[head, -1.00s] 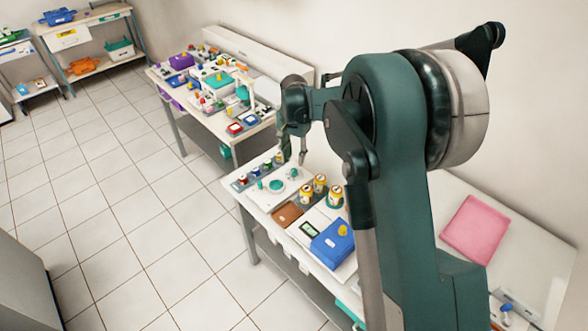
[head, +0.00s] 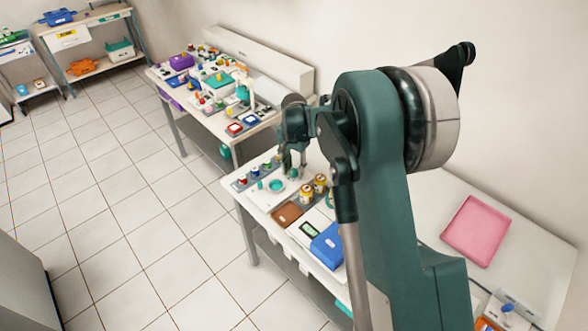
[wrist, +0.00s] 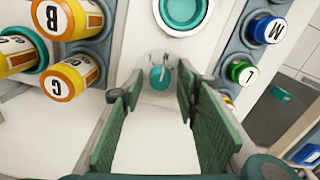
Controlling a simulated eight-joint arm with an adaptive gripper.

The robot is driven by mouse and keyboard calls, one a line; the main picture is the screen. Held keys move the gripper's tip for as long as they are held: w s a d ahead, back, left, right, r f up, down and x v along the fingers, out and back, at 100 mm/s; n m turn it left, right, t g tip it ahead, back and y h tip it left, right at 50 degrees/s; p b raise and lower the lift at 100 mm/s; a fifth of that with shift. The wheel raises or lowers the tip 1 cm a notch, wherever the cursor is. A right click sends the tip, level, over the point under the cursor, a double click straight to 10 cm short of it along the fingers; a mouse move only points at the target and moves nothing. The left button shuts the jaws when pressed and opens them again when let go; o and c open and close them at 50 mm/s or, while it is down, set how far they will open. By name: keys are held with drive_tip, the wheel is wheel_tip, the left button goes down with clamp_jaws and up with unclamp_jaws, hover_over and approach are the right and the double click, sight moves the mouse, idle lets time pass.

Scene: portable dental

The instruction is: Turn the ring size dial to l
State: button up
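My gripper (wrist: 158,98) is open in the wrist view, with its two ribbed green finger pads spread apart and nothing held between them. A small round teal piece (wrist: 160,78) with a clear part around it lies just beyond the fingertips, roughly centred between them. I cannot tell for certain that it is the ring size dial, and no size marks on it are legible. In the head view my gripper (head: 288,166) hangs low over the far end of the near table, by a teal round dish (head: 276,186). That dish also shows at the top of the wrist view (wrist: 184,10).
Yellow-banded jars lettered B (wrist: 66,16), C and G stand left in the wrist view. A blue cap marked M (wrist: 270,29) and a green cap marked L (wrist: 242,73) sit right. A blue box (head: 328,246) and pink tray (head: 475,230) lie on the near table.

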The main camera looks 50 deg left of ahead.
drive_tip(key=c, duration=0.9)
drive_tip(key=shift+n, duration=0.3)
drive_tip(key=n+b, duration=0.1)
drive_tip(key=n, duration=0.2)
drive_tip(key=shift+n, duration=0.4)
drive_tip(key=n+b, duration=0.1)
drive_tip(key=n, duration=0.3)
drive_tip(key=shift+n, duration=0.3)
drive_tip(key=o, duration=0.9)
